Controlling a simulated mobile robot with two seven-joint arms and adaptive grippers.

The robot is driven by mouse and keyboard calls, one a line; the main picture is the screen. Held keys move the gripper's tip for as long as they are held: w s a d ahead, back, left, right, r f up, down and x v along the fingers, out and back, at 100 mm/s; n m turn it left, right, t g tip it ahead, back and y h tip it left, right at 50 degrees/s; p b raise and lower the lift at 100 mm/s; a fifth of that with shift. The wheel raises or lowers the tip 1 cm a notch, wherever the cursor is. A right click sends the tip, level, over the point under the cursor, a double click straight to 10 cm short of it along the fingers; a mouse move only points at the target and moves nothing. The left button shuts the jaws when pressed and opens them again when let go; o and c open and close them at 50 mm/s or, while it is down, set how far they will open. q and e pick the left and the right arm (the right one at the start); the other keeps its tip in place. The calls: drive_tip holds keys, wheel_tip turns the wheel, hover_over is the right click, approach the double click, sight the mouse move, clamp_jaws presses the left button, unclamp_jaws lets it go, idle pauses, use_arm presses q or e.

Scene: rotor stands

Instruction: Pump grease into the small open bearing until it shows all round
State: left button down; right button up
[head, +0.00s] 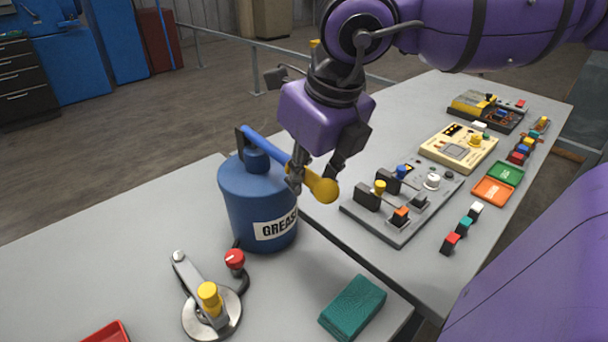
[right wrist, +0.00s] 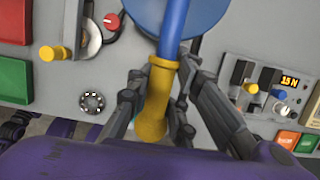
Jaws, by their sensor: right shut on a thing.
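A blue grease drum (head: 243,200) labelled "GREASE" stands on the near grey table, with a blue lever (head: 264,144) sloping down from its top to a yellow grip (head: 322,188). My right gripper (head: 314,178) is at that grip. In the right wrist view, its fingers (right wrist: 157,105) lie on both sides of the yellow grip (right wrist: 155,95), closed on it. A small open bearing (right wrist: 92,101), a dark ring with pale spots, lies on the grey surface left of the fingers. I cannot make it out in the head view. Grease on it is too small to judge. My left gripper is out of view.
Near the drum are a round metal base with a yellow-knobbed arm (head: 209,297), a red knob (head: 235,259), a teal block (head: 353,307) and a red tray (head: 107,333). A grey control panel (head: 395,226) and several devices fill the right table.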

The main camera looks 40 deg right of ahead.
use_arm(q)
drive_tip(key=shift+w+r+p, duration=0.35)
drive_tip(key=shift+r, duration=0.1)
use_arm(e)
drive_tip(key=shift+w+r, duration=0.1)
drive_tip(key=shift+r, duration=2.7)
drive_tip(key=o, duration=1)
drive_tip(key=shift+s+r, duration=0.1)
drive_tip(key=shift+s, duration=0.2)
drive_tip(key=shift+c, duration=0.2)
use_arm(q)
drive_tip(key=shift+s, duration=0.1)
use_arm(e)
drive_tip(key=shift+w, duration=0.1)
drive_tip(key=shift+w, duration=0.1)
drive_tip(key=shift+r, duration=0.25)
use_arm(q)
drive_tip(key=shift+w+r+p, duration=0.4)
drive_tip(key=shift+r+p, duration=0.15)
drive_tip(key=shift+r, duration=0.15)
use_arm(e)
wheel_tip(320, 180, up, 6)
drive_tip(key=shift+r, duration=0.2)
